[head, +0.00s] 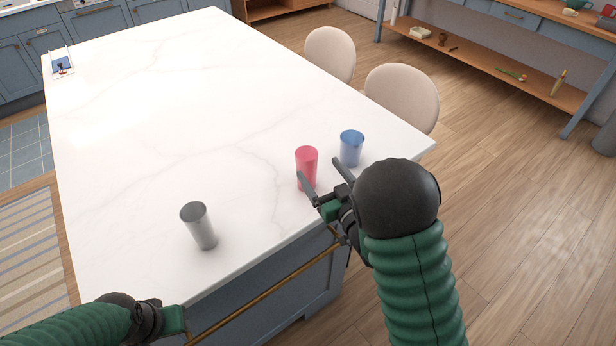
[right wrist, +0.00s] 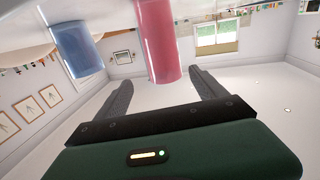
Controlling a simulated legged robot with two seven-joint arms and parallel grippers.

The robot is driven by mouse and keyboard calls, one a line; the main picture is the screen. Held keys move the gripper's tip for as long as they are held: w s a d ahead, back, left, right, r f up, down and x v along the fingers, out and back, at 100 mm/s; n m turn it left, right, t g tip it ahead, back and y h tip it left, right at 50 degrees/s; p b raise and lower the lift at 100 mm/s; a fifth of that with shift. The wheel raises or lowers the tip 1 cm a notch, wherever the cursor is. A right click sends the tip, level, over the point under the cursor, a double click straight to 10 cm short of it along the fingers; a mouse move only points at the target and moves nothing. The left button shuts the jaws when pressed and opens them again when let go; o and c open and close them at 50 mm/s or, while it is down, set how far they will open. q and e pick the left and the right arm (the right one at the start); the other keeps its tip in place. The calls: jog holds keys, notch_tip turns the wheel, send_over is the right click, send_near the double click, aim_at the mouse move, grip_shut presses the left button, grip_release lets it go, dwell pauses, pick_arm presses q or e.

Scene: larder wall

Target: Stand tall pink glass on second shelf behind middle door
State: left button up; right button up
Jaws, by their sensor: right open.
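The tall pink glass (head: 306,162) stands upright on the white marble island top, near its right front corner. My right gripper (head: 321,174) is open at the glass, one finger overlapping its lower part in the head view. In the right wrist view the pink glass (right wrist: 158,45) appears ahead, between the lines of the two open fingers (right wrist: 160,82); I see no grip on it. My left gripper (head: 178,322) is at the bottom left by the island's front edge, its fingers not clearly visible. No second shelf or middle door can be made out.
A blue glass (head: 351,150) stands close right of the pink one; it also shows in the right wrist view (right wrist: 78,52). A grey cup (head: 199,226) stands to the left. Two beige chairs (head: 402,96) line the island's far right side. The island top (head: 150,120) is mostly clear.

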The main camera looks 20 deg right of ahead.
aim_at(312, 165)
jog(key=w, duration=0.2)
jog(key=w+a, duration=0.1)
jog(key=w, duration=0.1)
jog(key=w+p, duration=0.1)
jog(key=w, duration=0.1)
jog(key=shift+a, duration=0.4)
jog(key=shift+w+d+f, duration=0.1)
jog(key=shift+w, duration=0.3)
jog(key=shift+s+a, duration=0.1)
jog(key=shift+a, duration=0.2)
jog(key=c, duration=0.7)
jog(key=shift+d, duration=0.15)
grip_shut()
